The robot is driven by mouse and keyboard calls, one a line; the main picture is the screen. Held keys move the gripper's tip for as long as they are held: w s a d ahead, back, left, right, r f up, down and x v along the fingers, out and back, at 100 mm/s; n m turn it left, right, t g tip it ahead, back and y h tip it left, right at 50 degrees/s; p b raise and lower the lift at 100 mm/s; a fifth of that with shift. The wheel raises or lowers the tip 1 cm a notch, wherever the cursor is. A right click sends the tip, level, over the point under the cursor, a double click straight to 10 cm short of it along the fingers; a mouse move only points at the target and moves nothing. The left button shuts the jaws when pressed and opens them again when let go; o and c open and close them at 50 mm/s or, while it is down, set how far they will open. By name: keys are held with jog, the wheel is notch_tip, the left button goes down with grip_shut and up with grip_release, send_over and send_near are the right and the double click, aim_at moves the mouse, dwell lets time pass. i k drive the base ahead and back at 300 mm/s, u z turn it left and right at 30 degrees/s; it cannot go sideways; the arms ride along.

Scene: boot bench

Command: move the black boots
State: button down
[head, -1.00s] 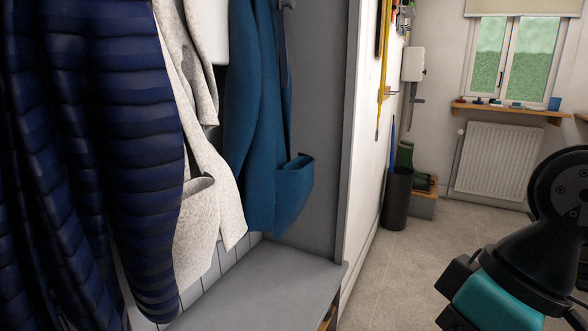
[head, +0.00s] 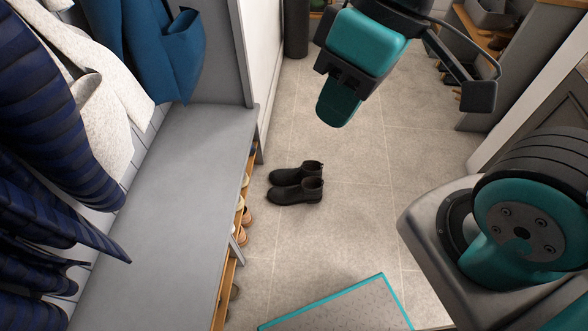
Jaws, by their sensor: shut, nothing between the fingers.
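A pair of black ankle boots stands upright on the tiled floor in the head view, just right of the bench: a nearer boot (head: 296,191) and a farther boot (head: 297,173). They stand side by side, toes to the left, and the nearer one partly covers the farther one. My gripper (head: 339,108), teal and black, is at the top centre, pointing down, shut and empty. It appears beyond the boots and a little to their right, apart from them.
A grey bench (head: 165,190) runs along the left, with shoes (head: 245,216) on a wooden rack beneath. Coats (head: 75,110) hang above it. A dark bin (head: 296,30) stands at the back. Grey shelving (head: 470,65) stands at the upper right. The floor around the boots is clear.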

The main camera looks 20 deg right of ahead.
aim_at(309, 175)
jog(key=z, duration=0.05)
jog(key=k, duration=0.6)
jog(key=z, duration=0.45)
jog(key=i, duration=0.55)
jog(key=z, duration=0.45)
jog(key=i, duration=0.8)
jog(key=u, duration=0.1)
